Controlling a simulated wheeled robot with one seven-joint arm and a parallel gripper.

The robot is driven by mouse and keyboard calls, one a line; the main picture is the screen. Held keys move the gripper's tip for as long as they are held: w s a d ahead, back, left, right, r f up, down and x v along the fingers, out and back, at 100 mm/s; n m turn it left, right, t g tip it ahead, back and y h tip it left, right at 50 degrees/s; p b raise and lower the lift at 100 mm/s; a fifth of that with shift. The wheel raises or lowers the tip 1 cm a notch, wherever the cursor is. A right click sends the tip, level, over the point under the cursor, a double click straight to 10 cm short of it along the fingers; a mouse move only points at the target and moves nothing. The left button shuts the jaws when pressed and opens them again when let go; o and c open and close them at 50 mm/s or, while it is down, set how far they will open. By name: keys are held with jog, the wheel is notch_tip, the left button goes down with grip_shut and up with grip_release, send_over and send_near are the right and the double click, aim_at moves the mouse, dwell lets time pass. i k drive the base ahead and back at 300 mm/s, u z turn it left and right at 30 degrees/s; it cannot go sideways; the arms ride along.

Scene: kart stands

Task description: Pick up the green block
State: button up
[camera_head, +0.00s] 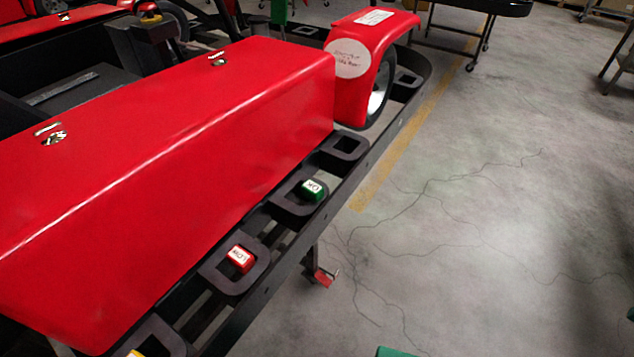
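The green block (312,190) is small, with a white label on its top. It sits in a dark square holder (289,205) on the black side rail of the red kart. My gripper is not in view, so whether it is open or shut does not show.
A red block (240,258) with a white label sits in the nearer holder. A yellow block (135,353) is cut off at the bottom edge. The red kart body (180,160) rises left of the rail, and a wheel with red fender (378,45) stands beyond. Cracked grey floor (480,230) is clear to the right.

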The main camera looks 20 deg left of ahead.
aim_at(314, 192)
jog(key=u, duration=0.75)
jog(key=k, duration=1.25)
jog(key=z, duration=0.55)
jog(key=i, duration=1)
jog(key=u, duration=0.05)
